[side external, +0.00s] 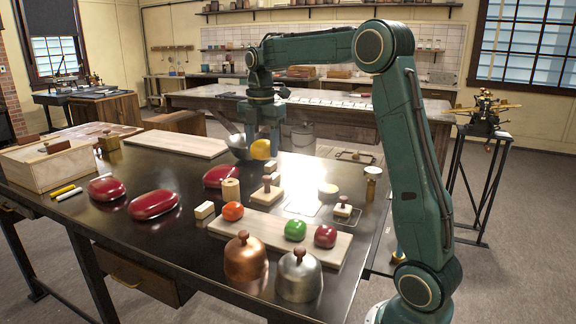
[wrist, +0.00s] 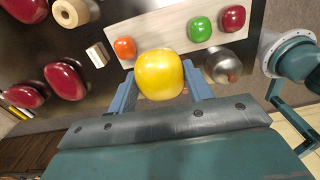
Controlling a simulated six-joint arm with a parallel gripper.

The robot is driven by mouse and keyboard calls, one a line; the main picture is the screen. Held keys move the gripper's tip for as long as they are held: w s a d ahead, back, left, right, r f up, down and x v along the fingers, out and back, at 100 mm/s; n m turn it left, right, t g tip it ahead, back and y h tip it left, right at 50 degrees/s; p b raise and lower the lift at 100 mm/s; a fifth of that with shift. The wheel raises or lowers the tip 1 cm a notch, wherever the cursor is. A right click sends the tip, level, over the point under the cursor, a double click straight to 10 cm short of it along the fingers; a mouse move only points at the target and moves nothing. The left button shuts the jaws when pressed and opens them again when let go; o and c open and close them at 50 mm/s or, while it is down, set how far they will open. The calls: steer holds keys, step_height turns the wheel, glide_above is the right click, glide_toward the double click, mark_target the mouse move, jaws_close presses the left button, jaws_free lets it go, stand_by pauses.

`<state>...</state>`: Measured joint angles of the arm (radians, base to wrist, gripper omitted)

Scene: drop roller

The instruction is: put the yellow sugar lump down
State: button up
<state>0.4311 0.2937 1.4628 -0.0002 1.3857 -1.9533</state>
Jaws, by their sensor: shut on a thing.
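The yellow sugar lump (side external: 260,149) is a rounded, glossy block. My gripper (side external: 265,140) is shut on it and holds it above the dark table. The lump (wrist: 160,75) shows large in the wrist view between my two blue fingers. A pale board (side external: 285,233) on the table carries an orange lump (side external: 232,211), a green lump (side external: 295,229) and a dark red lump (side external: 325,236) in a row. In the wrist view the lump overlaps the board's near edge. I cannot tell its exact height.
A copper bell-shaped weight (side external: 246,258) and a steel one (side external: 298,275) stand at the near edge by the board. A small pale block (side external: 204,210) and a wooden spool (side external: 230,190) stand near the orange lump. Red glossy pieces (side external: 154,204) lie left. Bare table shows between.

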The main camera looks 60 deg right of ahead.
glide_above(305, 205)
steer(key=f, duration=0.1)
steer(key=shift+n, duration=0.3)
step_height(305, 205, down, 16)
steer(key=shift+a+f, duration=0.1)
stand_by(0.3)
steer(key=shift+f, duration=2.1)
steer(key=shift+f, duration=0.15)
steer(key=o, duration=1)
